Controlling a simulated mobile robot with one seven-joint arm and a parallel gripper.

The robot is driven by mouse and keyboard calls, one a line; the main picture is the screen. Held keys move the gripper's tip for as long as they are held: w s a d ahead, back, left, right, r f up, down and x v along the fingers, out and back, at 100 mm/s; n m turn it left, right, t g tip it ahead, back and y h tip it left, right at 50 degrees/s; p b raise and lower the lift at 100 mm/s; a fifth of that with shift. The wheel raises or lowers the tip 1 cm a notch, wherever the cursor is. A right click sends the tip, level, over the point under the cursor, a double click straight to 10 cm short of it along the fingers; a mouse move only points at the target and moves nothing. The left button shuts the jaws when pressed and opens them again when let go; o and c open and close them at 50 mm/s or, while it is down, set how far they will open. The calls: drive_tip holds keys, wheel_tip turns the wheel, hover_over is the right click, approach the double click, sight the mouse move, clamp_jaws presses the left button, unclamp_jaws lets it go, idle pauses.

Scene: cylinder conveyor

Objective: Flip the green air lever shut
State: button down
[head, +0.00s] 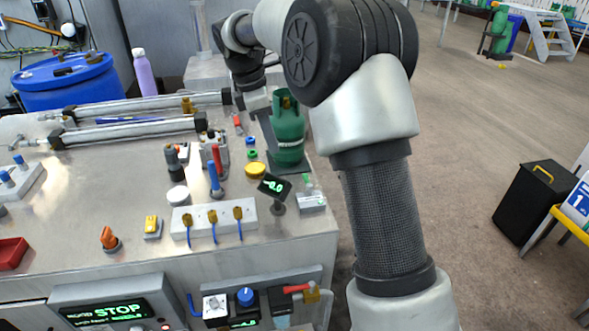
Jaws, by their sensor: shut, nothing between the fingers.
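No lever is clearly green. A small green piece (307,181) stands on a pale block at the table's right edge, and I cannot tell if it is the air lever. A green gas cylinder (288,148) stands upright on a dark plate behind that block. My gripper (259,103) points down just left of the cylinder's top. It is shut with nothing in it; its fingertips are small and partly hidden. It is apart from the small green piece, which is nearer the camera.
A blue lever (214,178), a red lever (217,158) and a black lever (171,156) stand on the metal table (130,190) left of the cylinder. A small display (274,186) stands in front. A red-handled valve (297,289) is below the front edge.

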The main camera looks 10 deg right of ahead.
sight(307, 185)
drive_tip(key=b+x, duration=0.1)
drive_tip(key=x, duration=0.9)
drive_tip(key=shift+d+f, duration=0.15)
drive_tip(key=shift+d, duration=0.45)
drive_tip(key=shift+d+f, duration=0.15)
drive_tip(key=shift+d, duration=0.5)
drive_tip(key=shift+d+f, duration=0.1)
drive_tip(key=shift+d, duration=0.65)
